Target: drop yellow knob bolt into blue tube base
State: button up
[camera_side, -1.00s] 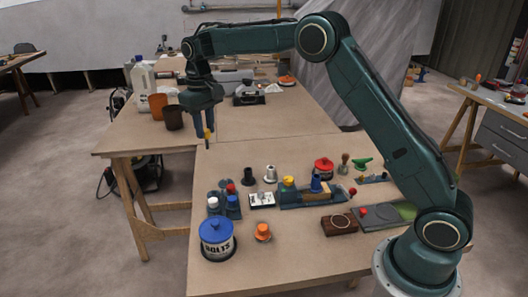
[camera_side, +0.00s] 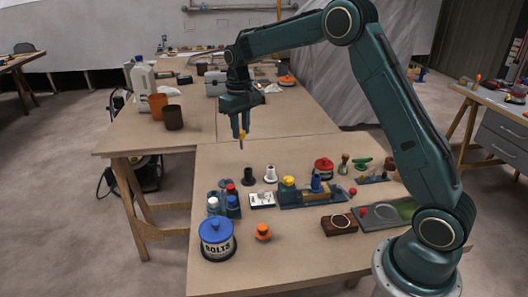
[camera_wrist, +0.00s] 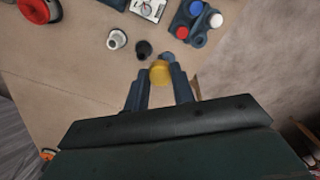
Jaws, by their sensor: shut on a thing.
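My gripper (camera_side: 241,134) is shut on the yellow knob bolt (camera_wrist: 159,72) and holds it above the far part of the near table. In the side view the bolt (camera_side: 242,136) shows as a small yellow piece between the fingertips. The blue tube base (camera_side: 223,211) stands on the table's left side, below the gripper in the picture. In the wrist view the base (camera_wrist: 197,35) is at the top right, apart from the bolt.
A black fitting (camera_side: 248,176) and a white one (camera_side: 270,174) stand between the gripper and a white card (camera_side: 262,200). A blue-lidded bolts jar (camera_side: 217,242) and an orange knob (camera_side: 263,232) are in front. A red jar (camera_side: 324,168) stands to the right.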

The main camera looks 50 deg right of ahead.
jog(key=s+d+f+m, duration=0.1)
jog(key=s+d+f, duration=0.2)
jog(key=s+d, duration=0.3)
jog(key=s+d+f+m, duration=0.2)
jog(key=s+d, duration=0.4)
jog(key=s, duration=0.7)
jog(key=shift+s+d+f, duration=0.2)
jog(key=shift+d+f, duration=0.2)
jog(key=shift+f, duration=0.3)
jog(key=shift+f, duration=0.15)
jog(key=shift+f, duration=2.75)
jog(key=shift+f, duration=0.55)
jog(key=o, duration=0.7)
